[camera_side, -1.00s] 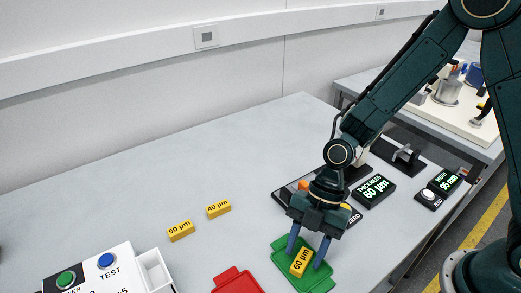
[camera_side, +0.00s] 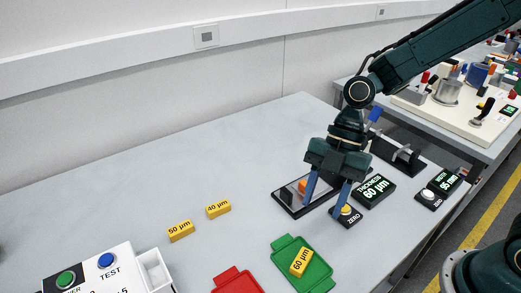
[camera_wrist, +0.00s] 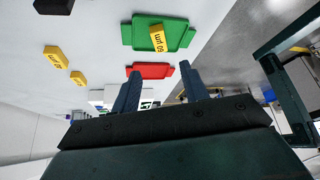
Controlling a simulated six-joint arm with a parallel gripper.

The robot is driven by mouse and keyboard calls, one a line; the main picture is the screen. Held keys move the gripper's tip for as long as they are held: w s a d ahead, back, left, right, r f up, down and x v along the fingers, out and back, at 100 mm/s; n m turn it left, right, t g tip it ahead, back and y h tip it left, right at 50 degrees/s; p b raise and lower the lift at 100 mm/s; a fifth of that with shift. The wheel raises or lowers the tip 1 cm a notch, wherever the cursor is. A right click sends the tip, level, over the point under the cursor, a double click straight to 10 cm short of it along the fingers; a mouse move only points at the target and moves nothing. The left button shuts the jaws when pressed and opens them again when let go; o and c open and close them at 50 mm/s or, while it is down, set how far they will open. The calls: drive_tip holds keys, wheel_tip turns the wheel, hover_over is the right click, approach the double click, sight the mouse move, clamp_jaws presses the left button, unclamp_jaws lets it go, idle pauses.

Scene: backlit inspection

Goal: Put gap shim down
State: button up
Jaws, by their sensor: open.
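The yellow gap shim marked 60 µm (camera_side: 301,262) lies in the green tray (camera_side: 283,243), turned at an angle to the tray's sides. It also shows in the wrist view (camera_wrist: 157,39), on the green tray (camera_wrist: 130,36). My gripper (camera_side: 325,206) is open and empty. It is behind and above the tray in the side view, apart from the shim, with its blue fingers near the thickness gauge and its zero button. In the wrist view the two fingers (camera_wrist: 160,85) stand wide apart with nothing between them.
Shims marked 50 µm (camera_side: 181,231) and 40 µm (camera_side: 218,209) lie left of the trays. A red tray (camera_side: 237,281) is at the front. The thickness display (camera_side: 374,190) reads 60 µm. A white test box (camera_side: 95,272) stands front left. The table's back left is clear.

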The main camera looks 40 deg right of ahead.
idle(0.5)
drive_tip(key=s+d+r+m+t+h, duration=0.2)
drive_tip(key=s+d+r+m+t, duration=0.2)
drive_tip(key=m, duration=0.7)
drive_tip(key=s+d+r+m+t+h, duration=0.3)
drive_tip(key=s+d+r+m, duration=0.5)
drive_tip(key=d+m, duration=0.3)
drive_tip(key=shift+s+d+r+m+t+h, duration=0.15)
drive_tip(key=shift+d+r+m+t+h, duration=0.25)
drive_tip(key=shift+r, duration=0.5)
